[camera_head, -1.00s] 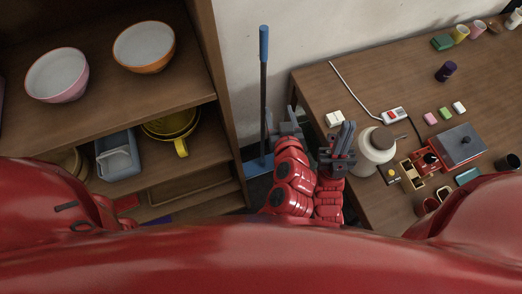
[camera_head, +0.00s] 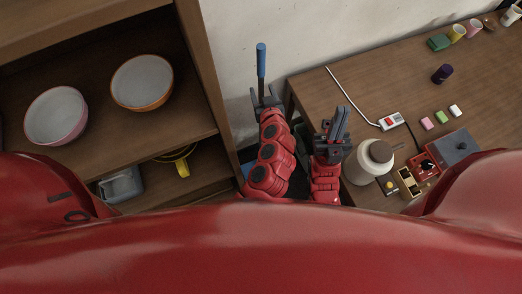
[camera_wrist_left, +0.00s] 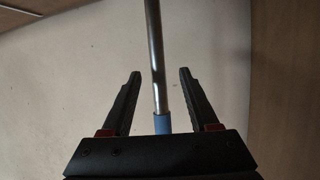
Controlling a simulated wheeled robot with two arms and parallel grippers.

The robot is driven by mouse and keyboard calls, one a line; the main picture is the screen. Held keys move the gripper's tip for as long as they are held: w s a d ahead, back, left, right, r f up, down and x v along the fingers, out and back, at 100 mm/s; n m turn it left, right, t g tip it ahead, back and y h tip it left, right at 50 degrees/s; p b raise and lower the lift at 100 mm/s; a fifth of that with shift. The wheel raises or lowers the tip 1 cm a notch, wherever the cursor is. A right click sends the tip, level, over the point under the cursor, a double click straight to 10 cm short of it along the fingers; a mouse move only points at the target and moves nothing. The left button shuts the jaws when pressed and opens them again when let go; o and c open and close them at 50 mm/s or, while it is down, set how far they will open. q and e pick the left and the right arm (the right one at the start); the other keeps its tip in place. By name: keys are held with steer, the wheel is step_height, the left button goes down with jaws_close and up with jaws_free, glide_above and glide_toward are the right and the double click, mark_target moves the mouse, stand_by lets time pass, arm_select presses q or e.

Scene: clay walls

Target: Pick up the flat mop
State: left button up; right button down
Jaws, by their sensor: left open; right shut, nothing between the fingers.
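The flat mop stands upright in the gap between the shelf and the desk. Its blue grip (camera_head: 261,60) and part of the shaft show in the head view; my left arm hides most of the lower part. My left gripper (camera_head: 266,93) is open at the shaft, below the blue grip. In the left wrist view the metal shaft (camera_wrist_left: 156,55) runs between the two spread fingers (camera_wrist_left: 160,75), with clear space on both sides and a blue section near the gripper's body. My right gripper (camera_head: 341,124) is shut and empty, beside the desk's left edge.
A wooden shelf (camera_head: 190,60) with a pink bowl (camera_head: 56,115) and an orange bowl (camera_head: 142,82) stands left. The desk (camera_head: 355,85) at right holds a lidded jar (camera_head: 360,168), a power strip (camera_head: 391,121) and small items. A pale wall is behind the mop.

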arm_select(q)
steer(key=shift+x, duration=0.85)
steer(key=shift+w+a+p, duration=0.1)
steer(key=shift+w+p, duration=0.45)
steer(key=shift+p, duration=0.2)
steer(key=p+x, duration=0.1)
steer(key=x, duration=0.2)
steer(key=shift+w+f+p, duration=0.15)
steer(key=shift+f+p, duration=0.15)
steer(key=shift+p, duration=0.1)
steer(key=shift+w+f, duration=0.15)
steer(key=shift+w, duration=0.15)
jaws_close()
